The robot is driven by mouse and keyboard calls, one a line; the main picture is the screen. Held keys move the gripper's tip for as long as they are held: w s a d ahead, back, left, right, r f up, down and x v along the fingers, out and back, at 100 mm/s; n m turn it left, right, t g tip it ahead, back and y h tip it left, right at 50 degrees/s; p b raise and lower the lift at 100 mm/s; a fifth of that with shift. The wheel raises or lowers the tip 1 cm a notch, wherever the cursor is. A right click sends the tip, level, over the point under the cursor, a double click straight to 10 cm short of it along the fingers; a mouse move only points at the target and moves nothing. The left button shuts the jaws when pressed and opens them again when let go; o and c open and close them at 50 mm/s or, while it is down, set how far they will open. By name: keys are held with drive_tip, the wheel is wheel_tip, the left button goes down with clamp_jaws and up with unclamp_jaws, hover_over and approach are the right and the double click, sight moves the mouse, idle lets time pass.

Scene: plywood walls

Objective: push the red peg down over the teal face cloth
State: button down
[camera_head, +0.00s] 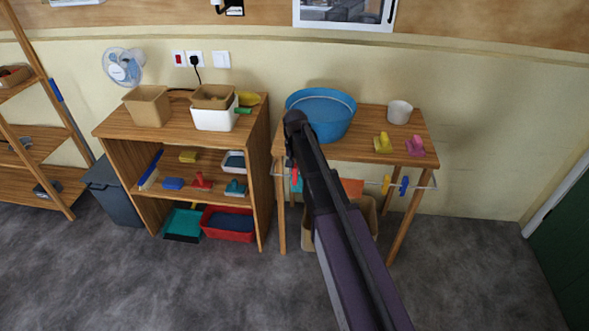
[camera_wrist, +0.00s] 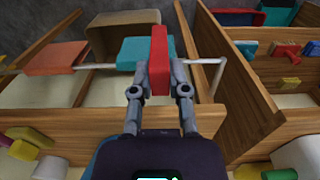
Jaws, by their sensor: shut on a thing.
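In the wrist view my gripper (camera_wrist: 160,76) is shut on the red peg (camera_wrist: 159,48), which stands between the two fingertips. The teal face cloth (camera_wrist: 132,56) hangs on the white rail (camera_wrist: 97,66). The peg overlaps the cloth in this view, close to the rail. I cannot tell how far the peg sits over the cloth and rail. In the head view a small strip of the teal cloth (camera_head: 297,183) shows beside my arm, below the table's front edge. My arm hides most of the gripper there.
An orange cloth (camera_head: 352,187), a yellow peg (camera_head: 386,185) and a blue peg (camera_head: 404,186) are along the rail to the right. The table (camera_head: 350,150) carries a blue basin (camera_head: 340,118) and a white cup (camera_head: 399,111). A wooden shelf unit (camera_head: 259,180) stands close on the left.

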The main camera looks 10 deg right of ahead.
drive_tip(key=shift+w+d, duration=0.3)
drive_tip(key=shift+w, duration=0.65)
drive_tip(key=shift+w+d, duration=0.35)
drive_tip(key=shift+w, duration=0.6)
drive_tip(key=shift+w+d, duration=0.3)
drive_tip(key=shift+w, duration=0.65)
drive_tip(key=shift+f+b, duration=2.8)
drive_tip(key=shift+f, duration=0.15)
drive_tip(key=c, duration=0.5)
unclamp_jaws()
drive_tip(key=shift+c, duration=0.2)
